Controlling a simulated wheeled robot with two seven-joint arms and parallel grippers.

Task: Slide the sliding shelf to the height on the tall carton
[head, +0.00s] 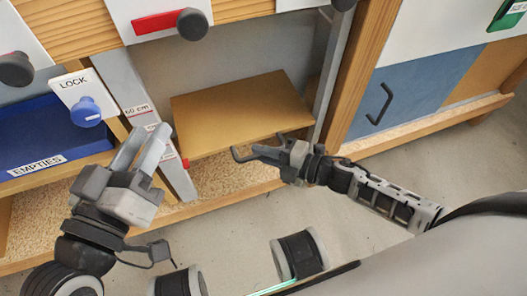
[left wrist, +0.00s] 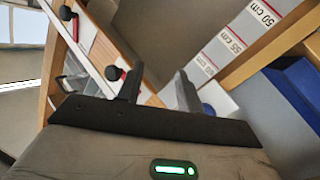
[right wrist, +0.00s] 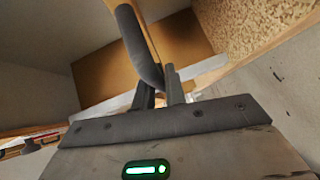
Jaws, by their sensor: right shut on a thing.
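The sliding shelf (head: 240,112) is a brown board in the open bay of the cabinet; it also shows in the right wrist view (right wrist: 160,60). A dark curved handle (right wrist: 142,50) stands at its front edge. My right gripper (head: 272,152) is shut on this handle. A white height scale (head: 138,108) with "60 cm" runs along the bay's left post. Its 50 and 55 cm labels show in the left wrist view (left wrist: 240,40). My left gripper (head: 142,148) is open and empty in front of the scale. I cannot make out a tall carton.
A blue EMPTIES bin (head: 45,140) is at the left. A blue door (head: 410,95) is at the right. The bay above the shelf looks clear.

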